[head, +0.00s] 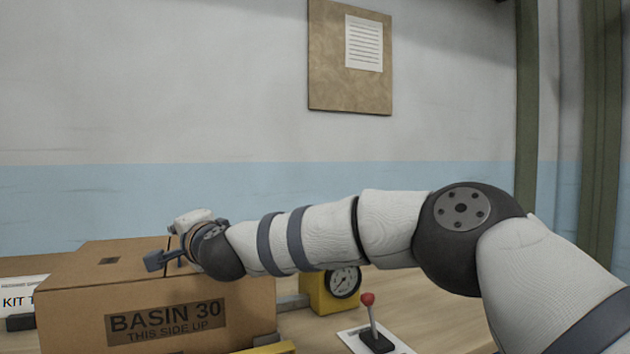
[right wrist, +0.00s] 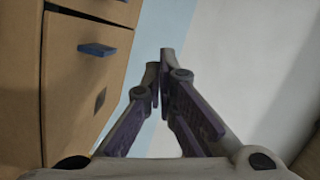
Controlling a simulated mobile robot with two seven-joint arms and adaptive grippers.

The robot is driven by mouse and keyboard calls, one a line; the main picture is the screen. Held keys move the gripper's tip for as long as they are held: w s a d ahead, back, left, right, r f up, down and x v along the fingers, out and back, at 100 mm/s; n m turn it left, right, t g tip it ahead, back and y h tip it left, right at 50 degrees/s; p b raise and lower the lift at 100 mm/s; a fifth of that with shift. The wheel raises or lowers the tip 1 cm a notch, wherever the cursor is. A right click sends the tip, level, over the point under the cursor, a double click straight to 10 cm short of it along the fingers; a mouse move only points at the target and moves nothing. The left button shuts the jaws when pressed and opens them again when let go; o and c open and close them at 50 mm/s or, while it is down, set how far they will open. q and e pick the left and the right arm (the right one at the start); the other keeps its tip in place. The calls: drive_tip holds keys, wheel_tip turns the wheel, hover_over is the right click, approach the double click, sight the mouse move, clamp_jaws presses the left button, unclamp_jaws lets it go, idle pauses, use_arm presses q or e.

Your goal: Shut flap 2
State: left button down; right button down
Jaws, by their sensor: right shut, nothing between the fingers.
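A cardboard box (head: 75,295) labelled BASIN 30 stands at the lower left of the head view. Its top panels look about flat, with a dark seam between them; no flap number is readable. A blue tab (head: 156,261) sticks up from the top. In the right wrist view the box panels (right wrist: 75,110) fill the left side, with the blue tab (right wrist: 97,49) on one. My right gripper (head: 180,242) is over the box's right end, mostly hidden by its own wrist. Its fingers (right wrist: 161,62) are shut, empty and apart from the tab. My left gripper is out of view.
A yellow gauge box (head: 330,290) and a red-knobbed lever (head: 370,318) stand right of the box, below my right arm. A white KIT sign (head: 18,298) is at the far left. A notice board (head: 330,60) hangs on the wall behind.

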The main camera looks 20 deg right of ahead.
drive_tip(key=shift+a+f+n, duration=0.2)
drive_tip(key=shift+f+n, duration=0.1)
drive_tip(key=shift+f, duration=0.25)
drive_tip(key=shift+a+f+n, duration=0.2)
drive_tip(key=shift+f+n, duration=0.1)
drive_tip(key=shift+f, duration=0.2)
